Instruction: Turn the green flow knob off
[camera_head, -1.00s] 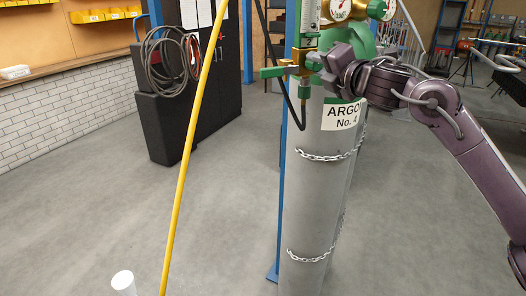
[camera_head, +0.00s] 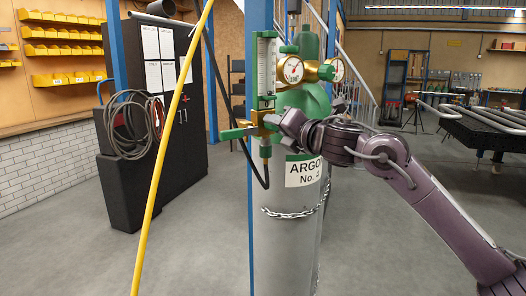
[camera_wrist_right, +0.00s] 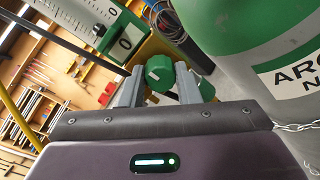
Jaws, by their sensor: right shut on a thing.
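The green flow knob (camera_wrist_right: 159,73) sits between the two fingers of my right gripper (camera_wrist_right: 158,84) in the right wrist view. The fingers are shut on it from both sides. In the head view my right gripper (camera_head: 279,121) is at the brass valve block (camera_head: 260,118) below the flow meter (camera_head: 266,66), and it hides the knob. The flow meter is a clear upright tube with a scale and green ends. A green bar (camera_head: 233,133) sticks out to the left of the block. My left gripper is not in view.
The grey argon cylinder (camera_head: 287,240) with a green top and a chain stands by a blue post. Two round gauges (camera_head: 293,70) are above my gripper. A black hose hangs below the block. A yellow pole (camera_head: 172,110) slants in front. Floor at left is clear.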

